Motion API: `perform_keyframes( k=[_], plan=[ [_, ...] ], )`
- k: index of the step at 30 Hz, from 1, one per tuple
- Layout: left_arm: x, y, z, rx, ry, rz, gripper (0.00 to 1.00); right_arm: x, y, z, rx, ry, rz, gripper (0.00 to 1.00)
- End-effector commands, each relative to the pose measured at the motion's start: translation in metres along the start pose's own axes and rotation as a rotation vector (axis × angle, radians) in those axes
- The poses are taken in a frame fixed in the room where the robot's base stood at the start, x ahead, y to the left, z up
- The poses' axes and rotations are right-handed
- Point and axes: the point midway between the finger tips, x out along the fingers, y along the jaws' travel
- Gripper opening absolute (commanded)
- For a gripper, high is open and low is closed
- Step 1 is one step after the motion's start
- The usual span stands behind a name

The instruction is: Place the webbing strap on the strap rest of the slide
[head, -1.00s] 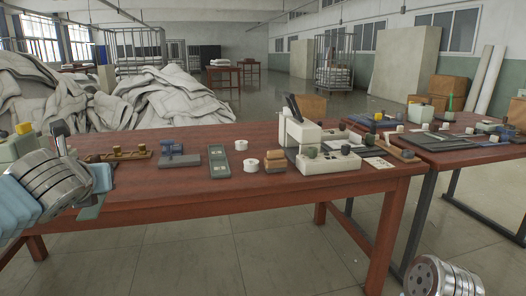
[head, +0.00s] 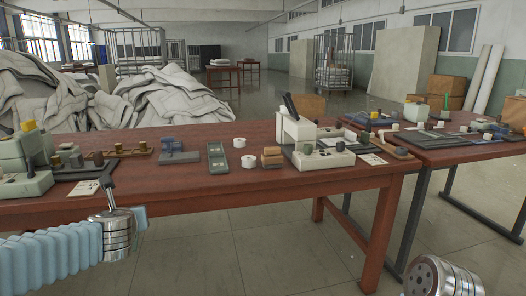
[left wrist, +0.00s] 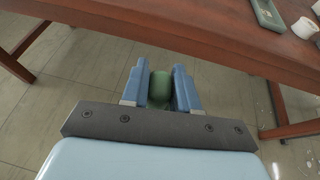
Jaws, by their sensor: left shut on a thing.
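My left gripper shows in the left wrist view (left wrist: 160,88), with its two blue fingers shut on a rounded green thing (left wrist: 160,86). This may be the webbing strap; its shape is mostly hidden between the fingers. In the head view my left gripper (head: 140,217) is largely hidden behind its silver wrist, in front of the table's near edge at the left. The left wrist view shows floor below the fingers, so the gripper is clear of the tabletop. I cannot pick out the slide or its strap rest for certain. My right gripper's fingers are out of view.
The brown table (head: 235,186) carries a pale machine at left (head: 24,165), a wooden rack (head: 125,152), a blue-grey block (head: 179,152), a green tray (head: 217,158), white rolls (head: 248,162) and a centre machine (head: 322,155). Its front strip is mostly clear. Another table (head: 455,152) adjoins right.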

Motion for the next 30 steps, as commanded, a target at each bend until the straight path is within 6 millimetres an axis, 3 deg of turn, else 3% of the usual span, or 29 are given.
perform_keyframes(
  k=[3,6,12,15,19,25,30],
  plan=[
    [0.029,-0.027,-0.048,0.028,0.014,-0.055,0.0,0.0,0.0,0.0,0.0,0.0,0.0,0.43],
    [0.044,-0.054,-0.086,0.056,0.014,-0.128,0.0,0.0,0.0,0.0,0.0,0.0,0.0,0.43],
    [0.052,-0.1,-0.145,0.11,0.008,-0.27,0.0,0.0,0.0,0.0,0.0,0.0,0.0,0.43],
    [0.051,-0.113,-0.161,0.127,0.005,-0.311,0.0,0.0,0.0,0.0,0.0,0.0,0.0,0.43],
    [0.055,-0.114,-0.193,0.147,0.012,-0.322,0.0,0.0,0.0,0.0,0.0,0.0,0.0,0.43],
    [0.054,-0.101,-0.27,0.158,0.017,-0.318,0.0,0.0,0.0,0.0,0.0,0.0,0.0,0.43],
    [0.044,-0.097,-0.301,0.137,0.004,-0.329,0.0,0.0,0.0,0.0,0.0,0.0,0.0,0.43]
  ],
)
